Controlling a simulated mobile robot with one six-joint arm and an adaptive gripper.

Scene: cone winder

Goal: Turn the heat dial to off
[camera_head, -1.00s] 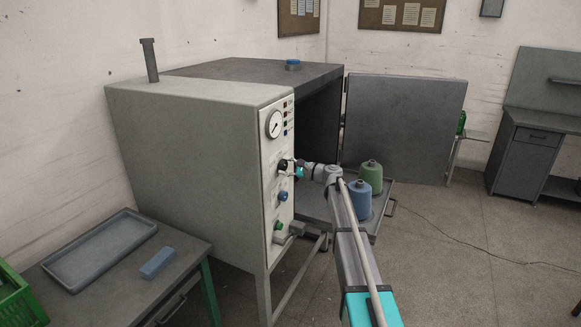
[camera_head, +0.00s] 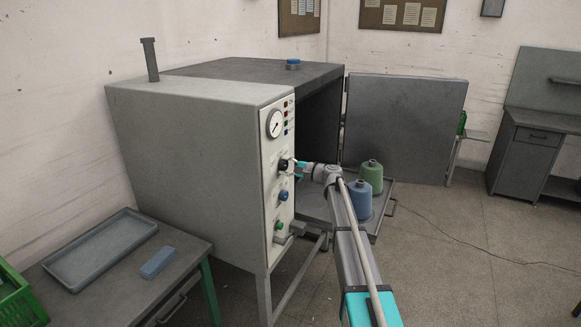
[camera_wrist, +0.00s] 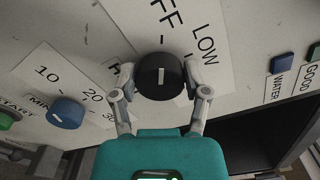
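The heat dial (camera_wrist: 160,76) is a round black knob with a white mark. It sits on the white control panel of the grey oven and also shows in the head view (camera_head: 284,165). In the wrist view its mark runs nearly straight up, toward the partly visible OFF lettering (camera_wrist: 165,17). LOW (camera_wrist: 204,46) is at upper right. A partly hidden label beginning with H (camera_wrist: 113,77) is at left. My gripper (camera_wrist: 159,88) has one finger at each side of the dial and looks shut on it. It also shows in the head view (camera_head: 294,169).
A blue timer dial (camera_wrist: 66,113) and a green start button (camera_wrist: 8,119) are near the heat dial. Blue (camera_wrist: 283,61) and green (camera_wrist: 314,52) lamps are at right. The oven door (camera_head: 405,125) stands open. Blue (camera_head: 357,200) and green (camera_head: 371,178) cones stand beyond my arm.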

